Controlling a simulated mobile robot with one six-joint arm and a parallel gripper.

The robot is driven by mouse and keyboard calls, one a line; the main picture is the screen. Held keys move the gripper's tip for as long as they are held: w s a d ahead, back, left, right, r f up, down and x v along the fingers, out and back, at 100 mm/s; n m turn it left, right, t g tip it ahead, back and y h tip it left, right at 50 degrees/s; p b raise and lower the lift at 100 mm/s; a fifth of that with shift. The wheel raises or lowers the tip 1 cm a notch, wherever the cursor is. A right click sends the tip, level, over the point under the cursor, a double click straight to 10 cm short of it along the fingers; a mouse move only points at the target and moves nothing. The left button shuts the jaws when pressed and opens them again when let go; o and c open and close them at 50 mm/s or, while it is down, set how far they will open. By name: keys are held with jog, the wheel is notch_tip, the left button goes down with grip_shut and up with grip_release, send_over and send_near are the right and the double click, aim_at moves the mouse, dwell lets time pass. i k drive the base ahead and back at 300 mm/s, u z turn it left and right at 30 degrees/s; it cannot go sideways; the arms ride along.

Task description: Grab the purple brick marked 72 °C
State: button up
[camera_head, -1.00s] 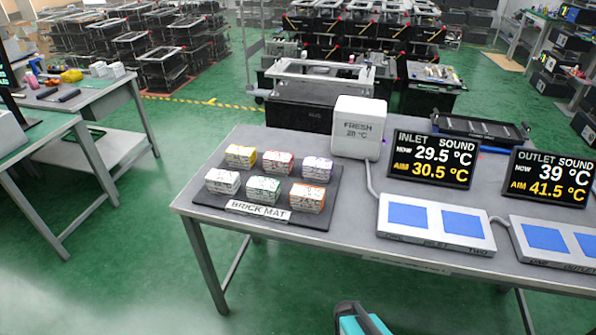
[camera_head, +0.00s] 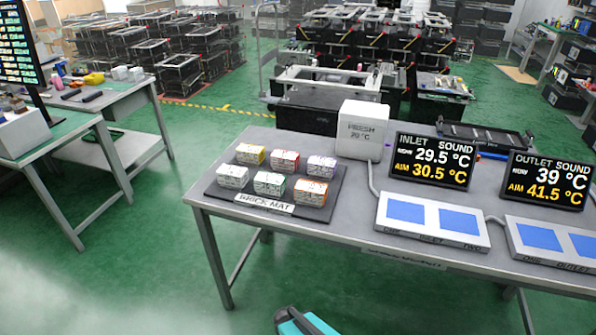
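The brick mat (camera_head: 207,193) is a dark board on the near left part of the grey table. Six small blocks stand on it in two rows, white with coloured tops. The purple brick (camera_head: 321,166) is at the right end of the back row, behind the orange one (camera_head: 311,192). Its temperature marking is too small to read. A teal and black part of my own body shows at the bottom edge, well below the table. My gripper's fingers are not in view. Nothing touches the bricks.
A white box marked FRESH (camera_head: 361,131) stands behind the mat to the right. Inlet (camera_head: 431,160) and outlet (camera_head: 546,180) displays and flat panels with blue pads (camera_head: 432,221) fill the table's right side. Green floor is clear in front, with another workbench at left.

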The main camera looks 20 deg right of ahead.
aim_at(318, 166)
jog(key=z, duration=0.65)
jog(key=k, duration=0.2)
jog(key=u, duration=3.1)
jog(key=k, duration=0.3)
jog(key=z, duration=0.5)
